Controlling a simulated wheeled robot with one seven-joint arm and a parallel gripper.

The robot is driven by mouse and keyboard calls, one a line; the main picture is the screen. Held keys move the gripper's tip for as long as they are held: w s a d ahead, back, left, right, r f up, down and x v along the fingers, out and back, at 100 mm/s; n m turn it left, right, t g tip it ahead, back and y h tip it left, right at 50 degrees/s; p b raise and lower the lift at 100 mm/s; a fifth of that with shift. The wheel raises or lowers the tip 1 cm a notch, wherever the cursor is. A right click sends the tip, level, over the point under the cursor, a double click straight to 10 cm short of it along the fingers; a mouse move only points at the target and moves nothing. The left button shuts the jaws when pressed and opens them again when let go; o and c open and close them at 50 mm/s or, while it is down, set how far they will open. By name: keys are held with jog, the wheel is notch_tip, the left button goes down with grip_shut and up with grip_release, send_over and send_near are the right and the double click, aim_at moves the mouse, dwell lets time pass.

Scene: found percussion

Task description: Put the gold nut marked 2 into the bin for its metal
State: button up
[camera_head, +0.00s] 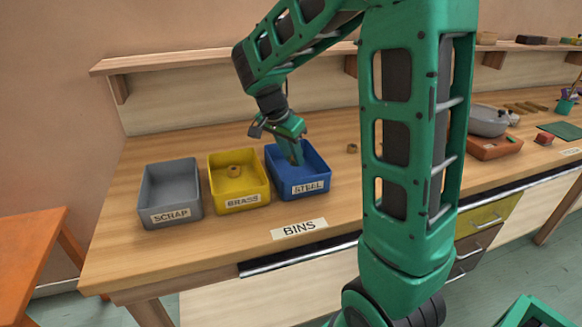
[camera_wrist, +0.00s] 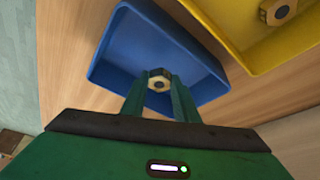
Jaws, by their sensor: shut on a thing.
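My gripper (camera_head: 297,157) points down into the blue bin labelled STEEL (camera_head: 284,187). In the wrist view the fingers (camera_wrist: 159,82) are shut on a pale gold hexagonal nut (camera_wrist: 159,76) with a dark round hole. The nut is over the inside of the blue bin (camera_wrist: 120,42); I cannot tell whether it touches the floor. No number on it is readable. The yellow bin labelled BRASS (camera_head: 262,198) is just left of the blue one and holds another gold nut (camera_head: 234,171), also seen in the wrist view (camera_wrist: 277,11).
A grey bin labelled SCRAP (camera_head: 192,208) stands left of the yellow bin and looks empty. A small brownish nut (camera_head: 351,148) lies on the table right of the blue bin. A BINS label (camera_head: 299,229) lies in front. A shelf (camera_head: 190,57) runs along the wall behind.

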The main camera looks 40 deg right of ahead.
aim_at(291, 162)
jog(key=shift+d+f, duration=0.1)
jog(key=shift+f, duration=2)
jog(key=o, duration=1.1)
